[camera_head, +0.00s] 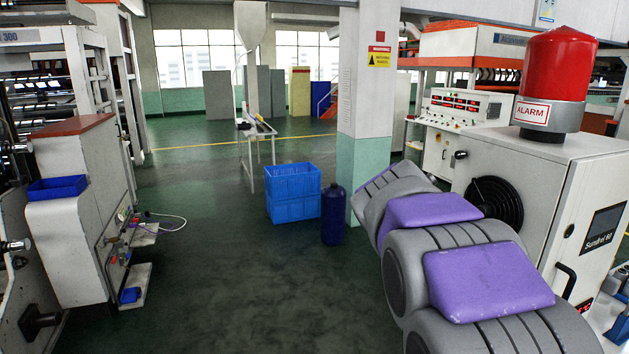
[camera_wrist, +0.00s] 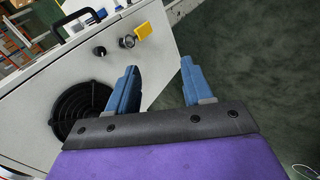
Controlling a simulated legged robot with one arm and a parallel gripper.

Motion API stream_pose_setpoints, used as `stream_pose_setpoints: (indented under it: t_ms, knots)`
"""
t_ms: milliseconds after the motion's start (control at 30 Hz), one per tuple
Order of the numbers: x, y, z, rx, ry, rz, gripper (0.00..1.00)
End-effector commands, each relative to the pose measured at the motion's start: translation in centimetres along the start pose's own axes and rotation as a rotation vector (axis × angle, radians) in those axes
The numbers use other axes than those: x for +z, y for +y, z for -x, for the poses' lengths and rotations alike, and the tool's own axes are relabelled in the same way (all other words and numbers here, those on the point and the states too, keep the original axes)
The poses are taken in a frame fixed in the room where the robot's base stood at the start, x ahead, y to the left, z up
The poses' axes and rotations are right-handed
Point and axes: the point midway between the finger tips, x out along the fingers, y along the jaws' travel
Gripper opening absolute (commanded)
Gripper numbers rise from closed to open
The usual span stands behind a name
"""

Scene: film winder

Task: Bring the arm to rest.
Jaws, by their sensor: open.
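My arm, grey with purple covers, reaches forward from the lower right of the head view towards the pillar. My gripper (camera_wrist: 159,84) shows in the wrist view with its two blue fingers spread apart. Nothing is between the fingers. A light grey cabinet (camera_wrist: 160,62) with a round black fan grille (camera_wrist: 82,108) lies beyond the fingers, and dark green floor shows to the right. In the head view the gripper itself is hidden behind my arm.
The cabinet with its red alarm lamp (camera_head: 556,82) stands close on the right of my arm. Blue crates (camera_head: 292,195) and a dark blue bottle (camera_head: 333,215) stand by the pillar (camera_head: 364,110). A machine (camera_head: 80,215) is on the left. The floor between is clear.

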Motion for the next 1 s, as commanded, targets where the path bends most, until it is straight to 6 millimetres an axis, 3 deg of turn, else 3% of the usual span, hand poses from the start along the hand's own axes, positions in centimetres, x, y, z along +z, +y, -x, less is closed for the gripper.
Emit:
stream_pose_setpoints:
  t_ms: [100, 367, 600, 800, 1000]
  knots:
    - [5.5, -2.8, -0.9, -0.094, -0.050, -0.005, 0.51]
    - [17.2, -10.1, -2.1, -0.310, -0.161, -0.028, 0.51]
    - [27.6, -17.7, -2.4, -0.502, -0.257, -0.069, 0.51]
    - [33.2, -22.1, -2.2, -0.605, -0.314, -0.098, 0.51]
    - [34.9, -23.5, -2.1, -0.638, -0.334, -0.109, 0.51]
